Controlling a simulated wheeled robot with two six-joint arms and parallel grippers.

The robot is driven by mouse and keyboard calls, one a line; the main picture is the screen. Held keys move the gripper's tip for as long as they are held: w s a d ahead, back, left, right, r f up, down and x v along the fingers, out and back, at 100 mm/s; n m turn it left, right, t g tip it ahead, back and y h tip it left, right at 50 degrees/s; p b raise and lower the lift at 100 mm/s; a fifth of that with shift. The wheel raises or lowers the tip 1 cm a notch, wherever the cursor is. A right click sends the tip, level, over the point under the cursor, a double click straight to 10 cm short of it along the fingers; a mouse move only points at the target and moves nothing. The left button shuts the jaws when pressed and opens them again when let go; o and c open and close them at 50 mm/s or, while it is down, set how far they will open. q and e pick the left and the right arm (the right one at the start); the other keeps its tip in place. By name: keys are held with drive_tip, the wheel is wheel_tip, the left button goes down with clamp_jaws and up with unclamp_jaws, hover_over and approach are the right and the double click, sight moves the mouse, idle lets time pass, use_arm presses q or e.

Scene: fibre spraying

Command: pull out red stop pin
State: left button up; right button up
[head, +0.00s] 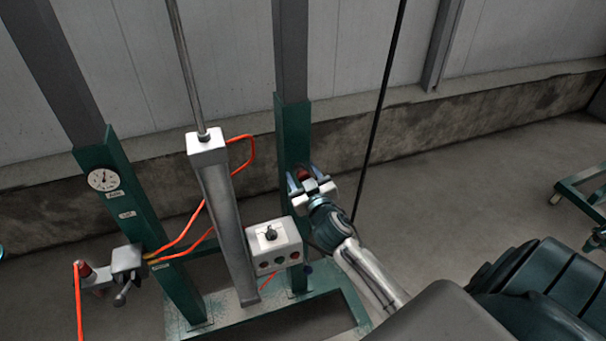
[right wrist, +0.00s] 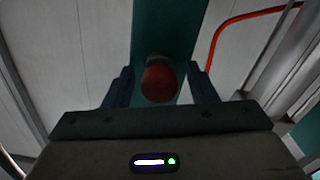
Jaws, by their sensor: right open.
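The red stop pin (right wrist: 160,80) has a round red knob and sits on the green post (right wrist: 166,28) in the right wrist view. My right gripper (right wrist: 163,88) is open, with one finger on each side of the knob. I see a gap between the knob and each finger.
A white control box (head: 274,246) with a black knob and buttons stands left of my right arm. A grey cylinder (head: 226,225) with a rod and orange hoses stands further left. A black cable (head: 378,115) hangs just right of my right gripper.

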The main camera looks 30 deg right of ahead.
sight(305, 179)
clamp_jaws()
use_arm(q)
drive_tip(key=shift+s+f+b, duration=0.35)
drive_tip(key=shift+f+b, duration=0.25)
drive_tip(key=shift+b, duration=0.05)
use_arm(e)
drive_tip(key=v, duration=0.4)
drive_tip(key=shift+s+f, duration=0.2)
drive_tip(key=shift+s, duration=0.2)
drive_tip(key=shift+c, duration=2)
unclamp_jaws()
drive_tip(key=o, duration=0.4)
drive_tip(key=shift+s, duration=0.1)
use_arm(q)
drive_tip(key=shift+a, duration=0.1)
use_arm(e)
drive_tip(key=shift+s+a+r, duration=0.1)
drive_tip(key=shift+r, duration=0.1)
